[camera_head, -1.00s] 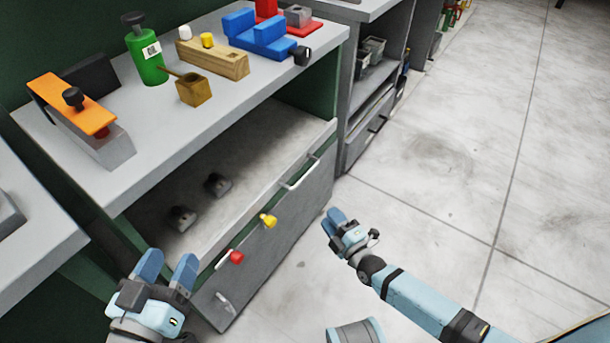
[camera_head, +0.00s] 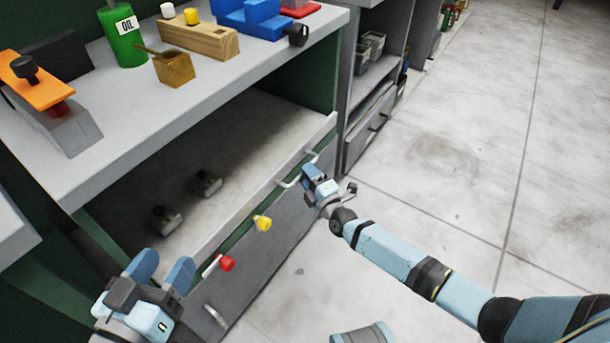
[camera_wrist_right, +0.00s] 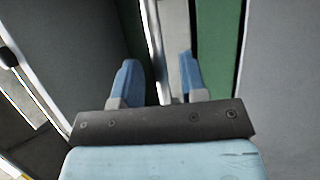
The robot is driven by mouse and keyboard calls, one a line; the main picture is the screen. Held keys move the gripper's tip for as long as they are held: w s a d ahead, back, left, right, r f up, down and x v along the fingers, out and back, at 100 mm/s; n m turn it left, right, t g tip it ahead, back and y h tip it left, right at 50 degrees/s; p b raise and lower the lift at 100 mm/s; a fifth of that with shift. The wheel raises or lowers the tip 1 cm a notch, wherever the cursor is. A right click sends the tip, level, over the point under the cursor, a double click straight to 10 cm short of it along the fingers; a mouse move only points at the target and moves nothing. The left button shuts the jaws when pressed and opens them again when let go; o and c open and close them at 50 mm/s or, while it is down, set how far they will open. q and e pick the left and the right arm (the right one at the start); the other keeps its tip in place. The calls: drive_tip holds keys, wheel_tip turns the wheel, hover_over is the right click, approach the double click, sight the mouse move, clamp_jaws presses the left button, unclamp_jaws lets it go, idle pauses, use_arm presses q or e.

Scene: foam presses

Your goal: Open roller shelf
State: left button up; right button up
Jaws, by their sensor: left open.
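The roller shelf has a grey front panel (camera_head: 272,238) low in the bench, with a pale floor behind its top edge. My right gripper (camera_head: 313,172) is right at the far handle. In the right wrist view its blue fingers (camera_wrist_right: 160,84) are apart, with a pale bar, seemingly the handle (camera_wrist_right: 153,45), between them; contact cannot be told. My left gripper (camera_head: 161,268) is open and empty, left of the near handle.
Two small dark fixtures (camera_head: 205,184) are on the shelf floor. The bench top (camera_head: 125,150) above holds a green oil bottle (camera_head: 124,40) and several blocks. Concrete floor to the right is free.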

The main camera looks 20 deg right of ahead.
drive_tip(key=shift+x, duration=0.9)
use_arm(q)
drive_tip(key=shift+w+a+r+m, duration=0.1)
drive_tip(key=shift+w+a+m, duration=0.05)
drive_tip(key=shift+w+m, duration=0.15)
use_arm(e)
drive_tip(key=shift+c, duration=0.2)
clamp_jaws()
